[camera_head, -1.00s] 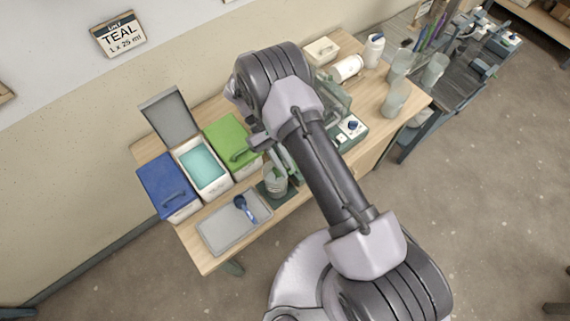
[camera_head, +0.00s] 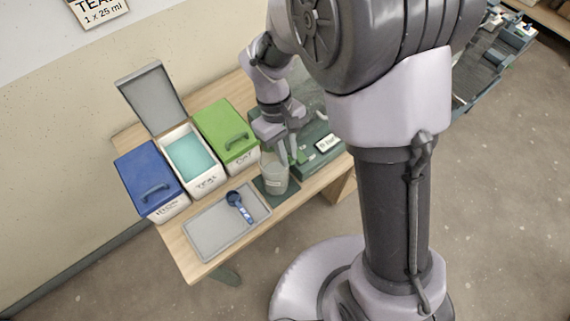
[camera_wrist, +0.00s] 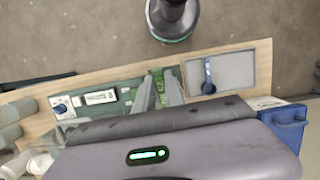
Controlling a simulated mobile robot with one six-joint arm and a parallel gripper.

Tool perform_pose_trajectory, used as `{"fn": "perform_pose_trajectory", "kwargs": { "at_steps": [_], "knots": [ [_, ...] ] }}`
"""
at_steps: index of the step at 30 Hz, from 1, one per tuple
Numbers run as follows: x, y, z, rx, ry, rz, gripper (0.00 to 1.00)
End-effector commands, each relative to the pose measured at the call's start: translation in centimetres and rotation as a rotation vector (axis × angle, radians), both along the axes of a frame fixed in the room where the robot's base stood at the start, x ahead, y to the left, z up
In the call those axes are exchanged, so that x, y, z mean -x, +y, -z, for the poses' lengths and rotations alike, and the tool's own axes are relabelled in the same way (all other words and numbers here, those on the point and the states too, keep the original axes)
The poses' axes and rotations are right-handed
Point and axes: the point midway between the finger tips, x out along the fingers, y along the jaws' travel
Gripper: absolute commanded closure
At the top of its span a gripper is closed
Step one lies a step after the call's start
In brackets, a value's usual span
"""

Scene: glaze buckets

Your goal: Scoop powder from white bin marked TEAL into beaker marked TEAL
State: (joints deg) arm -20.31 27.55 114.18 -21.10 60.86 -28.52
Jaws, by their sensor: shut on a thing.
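The white bin (camera_head: 204,184) stands open with teal powder (camera_head: 190,157) inside and its grey lid (camera_head: 150,97) raised; its front label is too small to read surely. A clear beaker (camera_head: 274,176) stands upright on a dark green pad (camera_head: 276,191) at the table's front. My gripper (camera_head: 292,152) is at the beaker's upper part and shut on it. In the wrist view my gripper (camera_wrist: 163,88) points down at the beaker, with green showing between the fingers. A blue scoop (camera_head: 240,206) lies on the grey tray (camera_head: 206,233); it also shows in the wrist view (camera_wrist: 208,78).
A blue-lidded bin (camera_head: 150,178) and a green-lidded bin (camera_head: 226,130) flank the open bin closely. A green device with a display (camera_head: 322,146) is right of the beaker. A wall sign (camera_head: 99,9) shows "1 x 25 ml". My arm hides the table's right part.

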Motion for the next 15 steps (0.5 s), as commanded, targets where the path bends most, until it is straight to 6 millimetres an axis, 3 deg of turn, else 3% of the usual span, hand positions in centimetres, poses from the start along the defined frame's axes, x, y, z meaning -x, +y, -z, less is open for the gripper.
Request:
{"fn": "perform_pose_trajectory", "kwargs": {
  "at_steps": [1, 6, 15],
  "knots": [
    [0.7, -0.2, 1.8, -0.038, -0.056, 0.007, 1.00],
    [2.4, -0.6, 2.1, -0.128, -0.184, 0.027, 1.00],
    [2.7, -0.7, 3.2, -0.145, -0.207, 0.032, 1.00]
  ]
}}
